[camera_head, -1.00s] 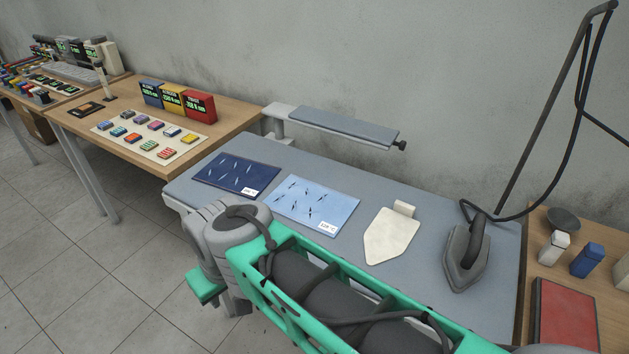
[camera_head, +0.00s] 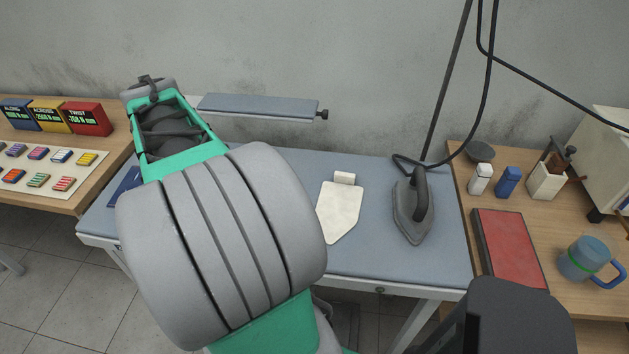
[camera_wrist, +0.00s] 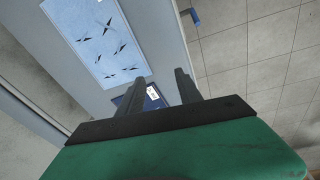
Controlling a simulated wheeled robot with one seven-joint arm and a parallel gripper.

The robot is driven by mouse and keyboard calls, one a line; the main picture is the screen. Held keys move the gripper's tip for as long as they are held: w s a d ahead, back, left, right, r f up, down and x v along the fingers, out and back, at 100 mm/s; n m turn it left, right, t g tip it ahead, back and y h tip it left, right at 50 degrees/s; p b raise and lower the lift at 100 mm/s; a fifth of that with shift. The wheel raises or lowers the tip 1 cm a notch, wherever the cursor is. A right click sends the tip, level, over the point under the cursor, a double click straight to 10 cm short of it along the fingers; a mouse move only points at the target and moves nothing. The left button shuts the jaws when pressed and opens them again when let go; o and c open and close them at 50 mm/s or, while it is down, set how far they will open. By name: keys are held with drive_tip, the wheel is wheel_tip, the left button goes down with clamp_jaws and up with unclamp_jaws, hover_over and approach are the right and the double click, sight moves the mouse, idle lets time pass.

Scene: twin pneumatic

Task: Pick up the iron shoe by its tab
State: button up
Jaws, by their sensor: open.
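The iron shoe (camera_head: 340,212) is a flat cream plate shaped like an iron sole. It lies on the grey-blue ironing table in the head view, pointed end toward the front. Its small tab (camera_head: 344,178) stands at the far end. The shoe is not in the wrist view. My gripper (camera_wrist: 157,84) shows in the wrist view with its two dark fingers apart and nothing between them. It is over the left part of the table, near the cloths, away from the shoe. In the head view my arm hides the gripper.
A grey iron (camera_head: 414,208) stands right of the shoe, its cable rising to a pole. A light blue cloth (camera_wrist: 98,38) and dark blue cloth (camera_wrist: 154,92) lie on the table. A narrow sleeve board (camera_head: 258,107) is behind. A red pad (camera_head: 511,250) lies on the right table.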

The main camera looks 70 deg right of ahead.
drive_tip(key=s+d, duration=0.3)
drive_tip(key=d, duration=0.4)
drive_tip(key=s+d, duration=0.3)
drive_tip(key=d, duration=0.5)
drive_tip(key=g+y+p, duration=0.1)
drive_tip(key=p, duration=0.1)
hover_over(347, 174)
drive_tip(key=f, duration=0.3)
drive_tip(key=shift+w+f+n, duration=0.25)
drive_tip(key=shift+f+n, duration=0.1)
drive_tip(key=shift+n, duration=0.05)
drive_tip(key=f+p, duration=0.1)
drive_tip(key=f, duration=0.6)
drive_tip(key=shift+s+f+p, duration=0.1)
drive_tip(key=shift+s+p, duration=0.1)
drive_tip(key=shift+p, duration=0.2)
drive_tip(key=shift+f, duration=0.2)
clamp_jaws()
